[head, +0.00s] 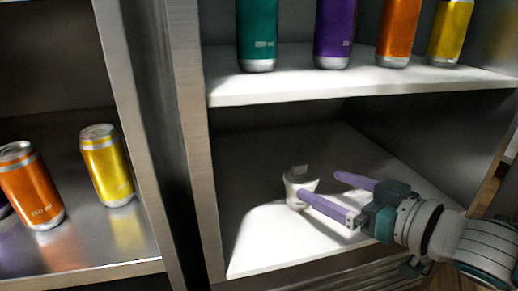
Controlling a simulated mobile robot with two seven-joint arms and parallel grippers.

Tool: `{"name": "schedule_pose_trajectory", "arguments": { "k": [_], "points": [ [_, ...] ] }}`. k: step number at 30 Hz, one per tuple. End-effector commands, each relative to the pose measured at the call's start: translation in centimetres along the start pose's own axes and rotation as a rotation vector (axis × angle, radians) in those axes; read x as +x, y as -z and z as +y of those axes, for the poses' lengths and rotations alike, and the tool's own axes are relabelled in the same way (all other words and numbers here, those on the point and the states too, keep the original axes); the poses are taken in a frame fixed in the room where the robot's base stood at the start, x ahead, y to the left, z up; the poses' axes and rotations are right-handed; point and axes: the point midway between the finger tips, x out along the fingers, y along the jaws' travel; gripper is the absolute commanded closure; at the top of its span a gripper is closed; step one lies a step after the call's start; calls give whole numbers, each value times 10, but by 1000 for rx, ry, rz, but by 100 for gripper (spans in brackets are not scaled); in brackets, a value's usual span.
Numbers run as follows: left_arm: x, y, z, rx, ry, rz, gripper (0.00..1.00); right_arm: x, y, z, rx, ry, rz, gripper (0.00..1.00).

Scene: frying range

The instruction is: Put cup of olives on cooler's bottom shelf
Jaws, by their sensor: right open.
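A small whitish cup (298,184) stands on the bottom shelf (258,248) of the cooler, toward its middle. Its contents are too small and shaded to make out. My right gripper (320,184) reaches in from the right with its two purple fingers spread. One fingertip is right beside the cup, at its right side; I cannot tell whether it touches. The other finger is farther back, apart from the cup. My left gripper is not in view.
An upper shelf (350,84) above holds several cans, teal, purple, orange and yellow. A metal post (190,120) borders the cooler on the left. Beyond it, another compartment holds an orange can (32,187) and a yellow can (107,167). The bottom shelf is otherwise clear.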

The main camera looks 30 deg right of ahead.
Motion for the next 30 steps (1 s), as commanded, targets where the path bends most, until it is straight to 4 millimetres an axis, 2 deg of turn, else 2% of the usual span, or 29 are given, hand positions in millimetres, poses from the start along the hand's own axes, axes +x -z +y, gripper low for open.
{"name": "schedule_pose_trajectory", "arguments": {
  "k": [1, 7, 13, 17, 23, 26, 30],
  "points": [
    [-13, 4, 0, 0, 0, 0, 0, -14, 5, 0, 3, -1, -5, 0],
    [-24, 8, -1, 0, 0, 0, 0, -42, 2, 0, 2, -1, -2, 0],
    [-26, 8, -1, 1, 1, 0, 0, -48, -2, -4, -4, -34, -36, 0],
    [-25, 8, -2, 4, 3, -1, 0, -48, -10, -13, -10, -107, -144, 0],
    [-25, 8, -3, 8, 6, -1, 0, -67, -25, -41, -15, -187, -406, 0],
    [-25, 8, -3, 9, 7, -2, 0, -86, -31, -60, -17, -188, -553, 0],
    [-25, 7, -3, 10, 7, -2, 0, -122, -35, -91, -23, -144, -759, 0]
  ]
}}
